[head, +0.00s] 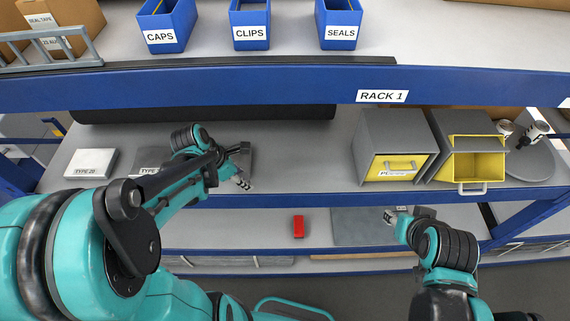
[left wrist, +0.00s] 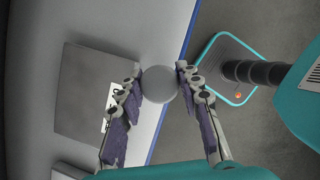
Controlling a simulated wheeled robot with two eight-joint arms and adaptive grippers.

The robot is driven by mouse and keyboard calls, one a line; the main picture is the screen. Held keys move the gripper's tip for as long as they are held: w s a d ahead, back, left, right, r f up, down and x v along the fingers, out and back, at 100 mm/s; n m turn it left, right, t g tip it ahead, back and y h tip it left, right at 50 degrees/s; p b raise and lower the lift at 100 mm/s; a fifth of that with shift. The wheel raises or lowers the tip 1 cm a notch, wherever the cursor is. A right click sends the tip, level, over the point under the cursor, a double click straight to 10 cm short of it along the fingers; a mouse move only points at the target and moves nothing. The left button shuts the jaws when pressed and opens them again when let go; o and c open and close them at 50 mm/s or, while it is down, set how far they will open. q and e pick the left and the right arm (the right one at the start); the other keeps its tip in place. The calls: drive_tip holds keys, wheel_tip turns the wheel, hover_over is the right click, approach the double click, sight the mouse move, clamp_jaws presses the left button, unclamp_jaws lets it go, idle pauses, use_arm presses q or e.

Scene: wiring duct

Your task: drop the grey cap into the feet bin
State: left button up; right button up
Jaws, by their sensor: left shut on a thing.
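The grey cap (left wrist: 159,84) shows as a round disc between the fingertips in the left wrist view. My left gripper (left wrist: 160,82) is shut on it. In the head view my left gripper (head: 243,182) is over the front part of the middle shelf, and the cap cannot be made out there. No bin with a readable feet label is in view. My right gripper (head: 391,217) is low at the front right, by the lower shelf; its fingers are too small to tell open from shut.
Blue bins marked CAPS (head: 161,38), CLIPS (head: 250,37) and SEALS (head: 340,37) stand on the top shelf. A closed grey drawer box (head: 392,130) and an open yellow drawer (head: 478,168) are at right. A red block (head: 298,227) is on the lower shelf. The middle shelf's centre is clear.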

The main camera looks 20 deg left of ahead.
use_arm(q)
drive_tip(key=p, duration=0.1)
approach(289, 168)
wheel_tip(289, 168, down, 2)
drive_tip(key=shift+a+f, duration=0.1)
drive_tip(key=shift+w+d+p, duration=0.45)
drive_tip(key=shift+w+d, duration=0.55)
drive_tip(key=shift+d, duration=0.05)
wheel_tip(289, 168, down, 3)
drive_tip(key=shift+a+r, duration=0.1)
drive_tip(key=shift+r, duration=0.1)
drive_tip(key=shift+f, duration=0.25)
drive_tip(key=shift+s+a, duration=0.1)
drive_tip(key=shift+f+b, duration=0.25)
drive_tip(key=shift+b, duration=0.05)
drive_tip(key=o, duration=1)
drive_tip(key=shift+o, duration=0.2)
